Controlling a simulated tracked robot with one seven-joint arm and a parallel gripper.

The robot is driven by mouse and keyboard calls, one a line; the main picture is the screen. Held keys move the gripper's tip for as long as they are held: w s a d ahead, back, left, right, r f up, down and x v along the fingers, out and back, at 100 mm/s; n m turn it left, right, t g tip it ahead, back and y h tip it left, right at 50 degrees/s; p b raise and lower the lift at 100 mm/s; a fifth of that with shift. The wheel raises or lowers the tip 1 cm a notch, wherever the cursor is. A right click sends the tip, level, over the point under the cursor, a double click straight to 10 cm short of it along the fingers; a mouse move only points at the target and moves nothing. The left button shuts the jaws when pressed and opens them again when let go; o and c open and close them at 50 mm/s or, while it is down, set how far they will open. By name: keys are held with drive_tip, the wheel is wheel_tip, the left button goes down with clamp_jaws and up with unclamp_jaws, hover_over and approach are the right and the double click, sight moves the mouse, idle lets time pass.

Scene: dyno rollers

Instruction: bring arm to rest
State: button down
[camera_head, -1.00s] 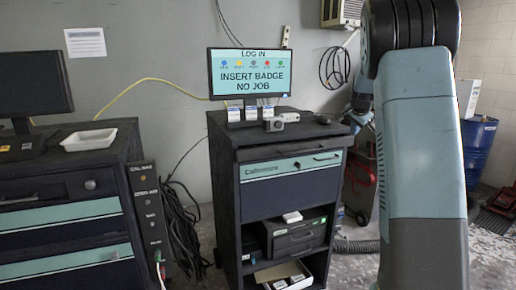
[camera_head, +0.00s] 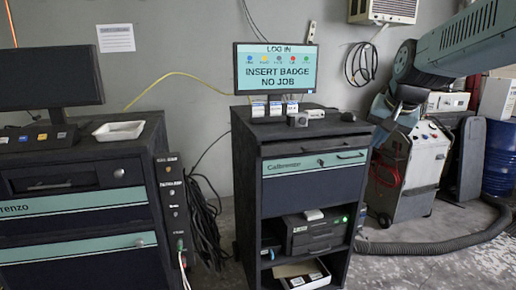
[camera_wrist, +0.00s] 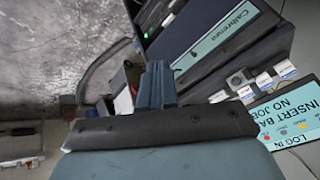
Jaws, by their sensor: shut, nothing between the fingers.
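My gripper (camera_wrist: 157,72) shows in the wrist view with its two blue-grey fingers together and nothing between them. The wrist picture is turned on its side, with the cart and its screen to the right of the fingers. In the head view my arm reaches in from the upper right and bends down at a dark joint. Its lower end hangs right of the cart (camera_head: 315,200), in front of a grey machine (camera_head: 425,165).
The cart carries a monitor (camera_head: 277,68) reading "INSERT BADGE NO JOB". A left bench (camera_head: 75,205) holds a white tray (camera_head: 118,131) and a dark monitor (camera_head: 50,72). A blue barrel (camera_head: 499,160) stands at right. A thick hose (camera_head: 440,246) lies on the floor.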

drive_tip(key=s+a+f+n, duration=0.2)
drive_tip(key=s+a+f, duration=0.1)
drive_tip(key=s, duration=0.6)
drive_tip(key=s+a+f+n, duration=0.3)
drive_tip(key=s, duration=0.6)
drive_tip(key=shift+g, duration=0.3)
